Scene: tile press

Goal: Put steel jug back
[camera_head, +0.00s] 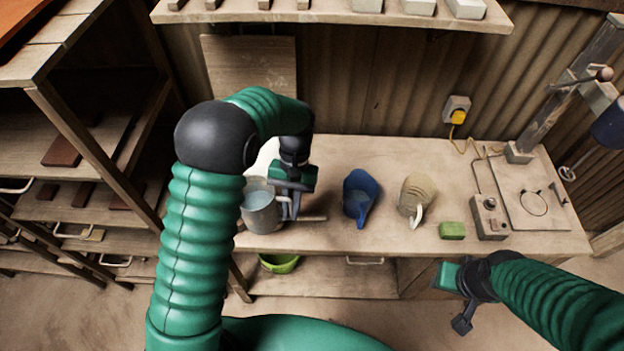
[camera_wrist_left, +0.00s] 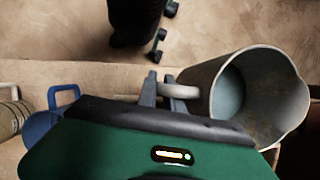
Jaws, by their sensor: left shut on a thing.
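The steel jug (camera_head: 261,212) is a grey metal vessel at the left front end of the workbench. My left gripper (camera_head: 290,207) is at its right side, shut on the jug's handle. In the left wrist view the jug (camera_wrist_left: 265,98) shows its open mouth, and the finger tips (camera_wrist_left: 160,88) meet its handle. The jug looks roughly upright; I cannot tell whether its base touches the bench. My right gripper (camera_head: 463,322) is low in front of the bench, away from the jug; its finger opening does not show clearly.
The workbench (camera_head: 330,165) bears a blue jug (camera_head: 359,197), a beige jug (camera_head: 416,196), a green block (camera_head: 452,230) and a control box (camera_head: 489,216) right of the steel jug. A press stand (camera_head: 565,95) is at the right. A green bowl (camera_head: 279,263) sits below.

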